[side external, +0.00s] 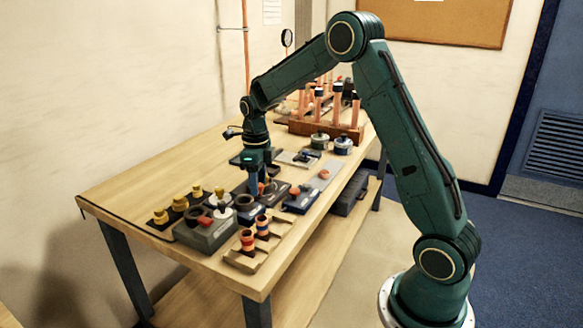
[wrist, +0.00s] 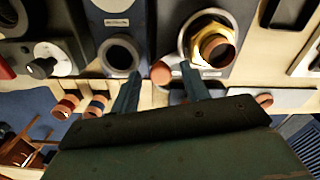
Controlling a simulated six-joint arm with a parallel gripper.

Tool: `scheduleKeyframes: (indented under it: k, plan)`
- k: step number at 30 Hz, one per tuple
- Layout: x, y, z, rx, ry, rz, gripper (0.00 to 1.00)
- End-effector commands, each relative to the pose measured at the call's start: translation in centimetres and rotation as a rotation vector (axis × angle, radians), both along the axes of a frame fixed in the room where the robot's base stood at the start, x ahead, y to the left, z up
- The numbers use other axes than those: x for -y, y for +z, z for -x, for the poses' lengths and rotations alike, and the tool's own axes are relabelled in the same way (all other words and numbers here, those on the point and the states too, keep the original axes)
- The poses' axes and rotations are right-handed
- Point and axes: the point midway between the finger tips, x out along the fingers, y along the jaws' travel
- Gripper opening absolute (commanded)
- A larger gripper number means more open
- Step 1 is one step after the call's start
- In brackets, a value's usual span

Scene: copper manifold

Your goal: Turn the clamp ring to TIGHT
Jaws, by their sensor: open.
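My gripper (side external: 258,188) points down over the fixtures in the middle of the table. In the wrist view its two fingers (wrist: 160,88) are apart, with a small copper-coloured round end (wrist: 160,72) showing between and beyond them. I cannot tell whether they touch it. No part is clearly readable as the clamp ring. Candidates in the wrist view are a dark-bored grey ring (wrist: 118,55) on a labelled blue-grey block, left of the fingers, and a brass hex nut around a copper pipe (wrist: 213,48), right of them. The label text is unreadable.
A grey box with a white dial and black knob (wrist: 42,66) is at the wrist view's left. Banded copper fittings (side external: 247,238) stand in a wooden rack in front. Yellow-capped parts (side external: 180,203) sit at left; a copper pipe manifold (side external: 325,125) stands behind.

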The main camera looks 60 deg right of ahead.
Motion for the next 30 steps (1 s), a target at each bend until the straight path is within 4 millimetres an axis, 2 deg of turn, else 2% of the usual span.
scheduleKeyframes:
  k: [5,11,24,30]
  plan:
    - [0.0,0.8,0.0,0.001,0.0,0.001,0.46]
    - [0.0,2.9,0.0,0.003,0.0,0.001,0.46]
    - [0.0,10.3,-0.1,0.004,0.0,0.001,0.46]
    - [0.0,12.7,-0.1,0.004,0.0,0.001,0.46]
